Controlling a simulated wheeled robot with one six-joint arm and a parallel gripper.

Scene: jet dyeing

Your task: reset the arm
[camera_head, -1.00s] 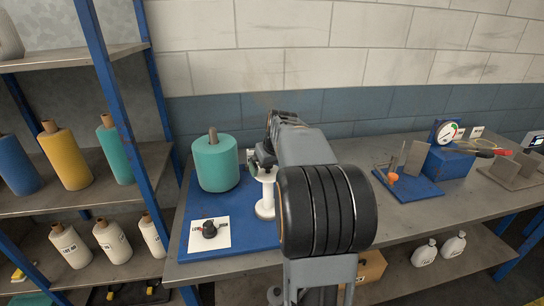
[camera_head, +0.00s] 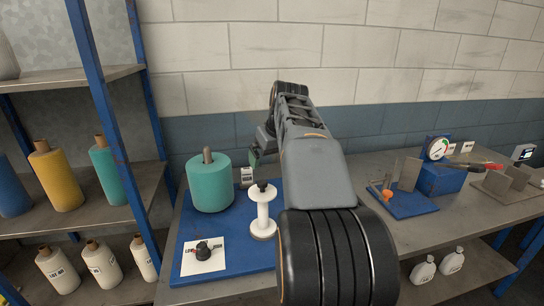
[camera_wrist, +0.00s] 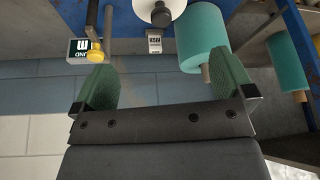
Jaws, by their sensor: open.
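My arm reaches up over the bench in the head view. My gripper (camera_wrist: 165,88) is open and empty in the wrist view, its two green finger pads wide apart.
Right on the bench are a gauge (camera_head: 437,148) and a blue fixture (camera_head: 404,201). A block wall stands behind.

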